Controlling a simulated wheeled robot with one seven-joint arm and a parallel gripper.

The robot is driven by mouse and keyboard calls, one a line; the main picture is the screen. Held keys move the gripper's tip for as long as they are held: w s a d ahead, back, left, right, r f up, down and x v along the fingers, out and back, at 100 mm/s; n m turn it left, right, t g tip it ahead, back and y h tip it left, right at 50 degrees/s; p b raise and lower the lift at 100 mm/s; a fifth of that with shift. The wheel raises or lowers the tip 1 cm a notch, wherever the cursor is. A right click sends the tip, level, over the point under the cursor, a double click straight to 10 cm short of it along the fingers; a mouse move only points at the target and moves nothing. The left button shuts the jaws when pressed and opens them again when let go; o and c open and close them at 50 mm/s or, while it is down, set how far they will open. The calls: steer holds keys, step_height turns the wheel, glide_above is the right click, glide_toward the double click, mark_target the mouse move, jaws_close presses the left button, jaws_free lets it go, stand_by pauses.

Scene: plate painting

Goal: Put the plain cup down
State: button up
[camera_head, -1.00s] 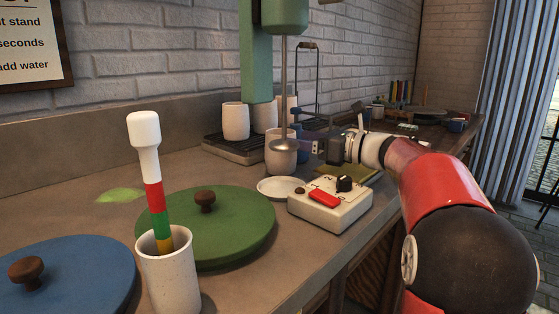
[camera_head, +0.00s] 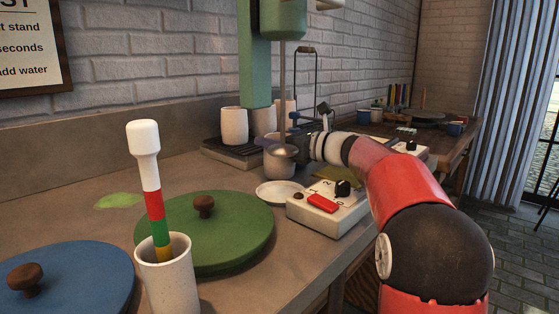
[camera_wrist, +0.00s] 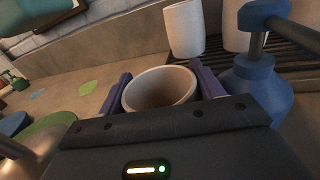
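In the wrist view the empty-looking cup (camera_wrist: 160,88) is upright between the two purple fingers of my gripper (camera_wrist: 162,84). The fingers lie close along both sides of its rim. I cannot tell whether they press on it. In the head view my gripper (camera_head: 288,140) reaches in from the right at the cup's upper part, its fingers mostly hidden.
A green stand (camera_head: 257,60) with a vertical rod is above the cup. A rack (camera_head: 236,151) with pale cups is behind, and a blue bottle (camera_wrist: 255,88) is close right. A white dish (camera_head: 279,194) and a control box (camera_head: 328,207) are in front. A green lid (camera_head: 235,232) is nearer.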

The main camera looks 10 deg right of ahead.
steer(key=c, duration=1.1)
steer(key=shift+r, duration=0.1)
steer(key=shift+r+p, duration=1.55)
steer(key=shift+p, duration=0.2)
